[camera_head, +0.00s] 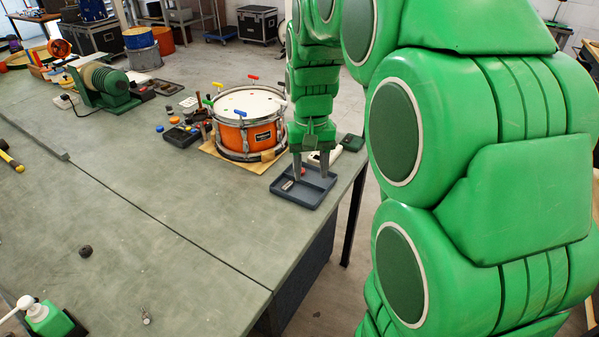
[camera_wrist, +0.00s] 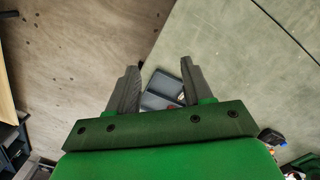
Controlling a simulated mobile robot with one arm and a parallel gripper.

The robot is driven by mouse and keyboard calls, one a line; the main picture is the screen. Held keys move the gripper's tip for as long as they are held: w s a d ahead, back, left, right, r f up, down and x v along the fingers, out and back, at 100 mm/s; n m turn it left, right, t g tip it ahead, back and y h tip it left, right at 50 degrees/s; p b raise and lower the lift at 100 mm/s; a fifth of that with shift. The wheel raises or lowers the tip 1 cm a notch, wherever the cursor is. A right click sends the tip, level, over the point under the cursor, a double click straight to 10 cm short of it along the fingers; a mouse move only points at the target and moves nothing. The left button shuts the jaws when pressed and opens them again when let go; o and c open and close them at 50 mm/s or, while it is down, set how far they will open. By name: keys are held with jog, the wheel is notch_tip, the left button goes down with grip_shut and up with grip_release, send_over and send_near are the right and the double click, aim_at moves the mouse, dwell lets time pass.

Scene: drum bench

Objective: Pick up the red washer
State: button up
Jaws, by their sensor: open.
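My gripper (camera_head: 311,176) points down over a shallow dark grey tray (camera_head: 306,201) at the bench's right edge. Its two fingers are apart, with nothing visibly held between them. In the wrist view my gripper (camera_wrist: 160,72) is also open, and part of the tray (camera_wrist: 154,101) shows between the fingers. A small red spot, possibly the red washer (camera_head: 303,171), shows between the fingers in the head view. It is too small to make out its shape. A small pale reddish piece (camera_head: 287,185) lies at the tray's left side.
An orange snare drum (camera_head: 250,137) stands on a board left of the tray. A dark green box (camera_head: 352,142) and a whitish item (camera_head: 333,154) sit behind the tray. The bench's right edge is close. The bench top (camera_head: 150,210) to the front left is mostly clear.

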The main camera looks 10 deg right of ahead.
jog(key=shift+m+t, duration=0.5)
jog(key=shift+m, duration=0.3)
jog(key=w+d+f, duration=0.1)
jog(key=w+f, duration=0.4)
jog(key=w, duration=0.4)
jog(key=w+d+f, duration=0.2)
jog(key=w+f, duration=0.2)
jog(key=w, duration=0.5)
jog(key=w+d+f, duration=0.1)
jog(key=w+f, duration=0.4)
jog(key=w, duration=0.4)
jog(key=shift+w+d+f, duration=0.25)
jog(key=shift+d+f, duration=0.1)
jog(key=shift+d, duration=0.05)
jog(key=shift+w+f, duration=0.2)
jog(key=shift+f, duration=0.2)
jog(key=shift+a+f, duration=0.1)
jog(key=shift+f, duration=3.6)
jog(key=c, duration=0.8)
